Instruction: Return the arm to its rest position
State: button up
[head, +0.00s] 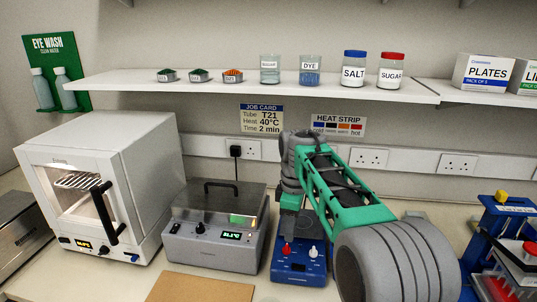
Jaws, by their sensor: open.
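My arm, green and dark grey, reaches up and back from the lower right of the head view, over the bench. Its far end bends near the wall beneath the shelf, above a blue device (301,265) with a red and a white knob. I cannot make out the fingers of my gripper; they are hidden behind the arm or out of the picture. I see nothing held.
A white oven (150,185) and a grey heater box (212,250) stand left of the arm. A blue rack (500,215) stands at the right. The shelf (200,88) above carries jars, small dishes and boxes. A brown board (200,289) lies in front.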

jog(key=s+d+r+m+t, duration=0.2)
jog(key=s+d+m, duration=0.2)
jog(key=s+m, duration=0.5)
jog(key=s+d+f+m, duration=0.1)
jog(key=s+f+m, duration=0.1)
jog(key=s, duration=0.5)
jog(key=s+d+f+m+t, duration=0.1)
jog(key=s+f+m, duration=0.2)
jog(key=s, duration=0.4)
jog(key=shift+d+f, duration=0.3)
jog(key=shift+f, duration=0.15)
jog(key=shift+s, duration=0.1)
jog(key=shift+c, duration=0.6)
